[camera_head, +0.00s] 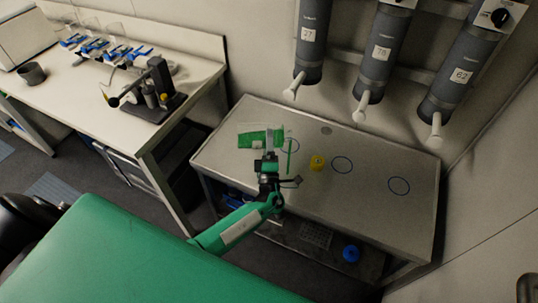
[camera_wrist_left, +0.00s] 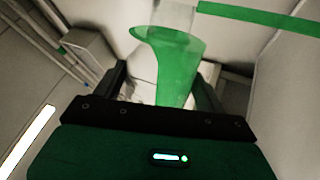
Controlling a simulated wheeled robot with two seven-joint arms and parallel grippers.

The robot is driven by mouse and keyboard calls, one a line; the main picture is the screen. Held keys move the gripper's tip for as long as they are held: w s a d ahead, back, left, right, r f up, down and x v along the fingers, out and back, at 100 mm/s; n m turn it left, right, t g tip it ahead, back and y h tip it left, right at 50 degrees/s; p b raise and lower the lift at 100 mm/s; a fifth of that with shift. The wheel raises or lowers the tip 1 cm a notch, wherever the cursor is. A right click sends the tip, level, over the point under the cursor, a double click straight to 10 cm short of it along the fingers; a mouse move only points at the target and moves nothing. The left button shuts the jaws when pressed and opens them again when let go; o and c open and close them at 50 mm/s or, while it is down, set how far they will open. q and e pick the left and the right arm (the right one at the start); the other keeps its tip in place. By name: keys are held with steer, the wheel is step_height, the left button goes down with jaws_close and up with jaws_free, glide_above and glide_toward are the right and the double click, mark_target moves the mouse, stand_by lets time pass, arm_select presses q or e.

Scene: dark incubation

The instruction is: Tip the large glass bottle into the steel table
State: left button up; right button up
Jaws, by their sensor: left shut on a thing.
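The large glass bottle (camera_head: 253,139) holds green liquid and lies tipped nearly on its side above the left part of the steel table (camera_head: 372,205), its open end towards the right. My left gripper (camera_head: 268,160) is shut on it. A thin green stream (camera_head: 289,158) runs down at that end, near a blue ring on the table. In the left wrist view the bottle (camera_wrist_left: 172,60) stands between my fingers, with green liquid inside, and a green band (camera_wrist_left: 262,19) extends to the right. The exact landing spot of the stream is unclear. My right gripper is not in view.
Grey numbered cylinders (camera_head: 375,60) with white spouts hang above the back. A white bench (camera_head: 70,85) with equipment stands at left. A blue item (camera_head: 351,253) sits below the table.

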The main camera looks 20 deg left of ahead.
arm_select(q)
steer(key=shift+r, duration=0.1)
stand_by(0.5)
steer(key=shift+d+r+m+t+h+p, duration=0.15)
steer(key=shift+r+m+h+p, duration=0.2)
steer(key=shift+m+p, duration=0.25)
steer(key=shift+a+r+m+t+h+p, duration=0.1)
steer(key=shift+r+m+t+h+p, duration=0.1)
steer(key=shift+m+h+p, duration=0.4)
steer(key=shift+d, duration=0.1)
steer(key=shift+w, duration=0.1)
steer(key=shift+m, duration=0.3)
steer(key=shift+d+r+m+h+p, duration=0.1)
steer(key=shift+r+m+h+p, duration=0.25)
steer(key=shift+p, duration=0.55)
steer(key=shift+w+d+r+m+h+p, duration=0.1)
steer(key=shift+r+m+h+p, duration=0.2)
steer(key=shift+m+p, duration=0.45)
steer(key=shift+f, duration=0.1)
